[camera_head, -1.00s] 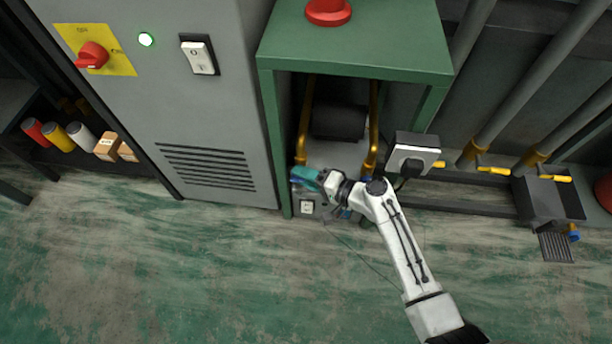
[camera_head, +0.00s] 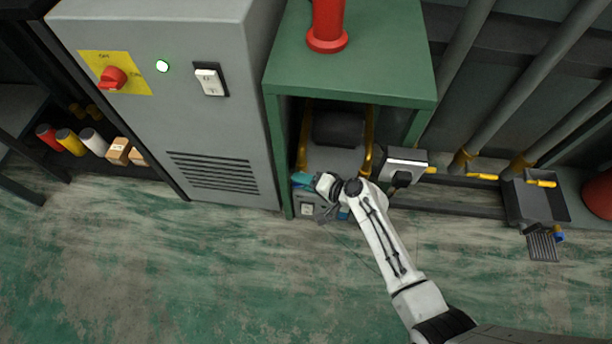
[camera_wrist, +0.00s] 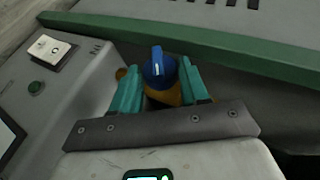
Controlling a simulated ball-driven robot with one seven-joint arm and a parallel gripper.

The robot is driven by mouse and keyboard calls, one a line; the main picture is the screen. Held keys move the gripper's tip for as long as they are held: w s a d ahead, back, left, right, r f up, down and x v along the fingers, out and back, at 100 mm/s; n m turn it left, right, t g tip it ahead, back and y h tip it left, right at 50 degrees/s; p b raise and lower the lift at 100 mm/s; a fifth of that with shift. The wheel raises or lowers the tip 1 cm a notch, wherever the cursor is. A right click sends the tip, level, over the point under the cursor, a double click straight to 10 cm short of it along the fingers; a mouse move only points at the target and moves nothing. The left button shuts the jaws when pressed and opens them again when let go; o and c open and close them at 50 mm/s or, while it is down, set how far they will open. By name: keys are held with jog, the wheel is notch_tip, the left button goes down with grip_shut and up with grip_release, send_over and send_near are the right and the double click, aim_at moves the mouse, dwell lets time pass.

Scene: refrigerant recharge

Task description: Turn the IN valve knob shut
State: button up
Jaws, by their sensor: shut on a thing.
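A blue valve knob (camera_wrist: 158,62) with a white mark on top sits on a brass-coloured body in the wrist view. The teal fingers of my gripper (camera_wrist: 160,78) stand on either side of it, shut on the knob. Small lettering that looks like "IN" is on the grey machine casing (camera_wrist: 70,85) to the left. In the head view my gripper (camera_head: 304,180) is low in the opening of the green frame, just above the grey machine (camera_head: 308,210). The knob is hidden there by the gripper and wrist.
The green frame (camera_head: 350,75) surrounds the work spot, with a grey cabinet (camera_head: 215,130) close on its left. A grey box (camera_head: 406,160) with a black plug is right of my wrist. Pipes and a dark tray (camera_head: 535,203) stand further right. The floor in front is clear.

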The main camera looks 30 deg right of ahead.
dwell(0.4)
jog(key=o, duration=1)
jog(key=shift+f, duration=0.1)
jog(key=b, duration=0.3)
jog(key=shift+f+t, duration=0.4)
jog(key=t+y+b, duration=0.1)
jog(key=b, duration=0.4)
jog(key=shift+d+m+y, duration=0.1)
jog(key=shift+m+y, duration=0.2)
jog(key=shift+m, duration=0.1)
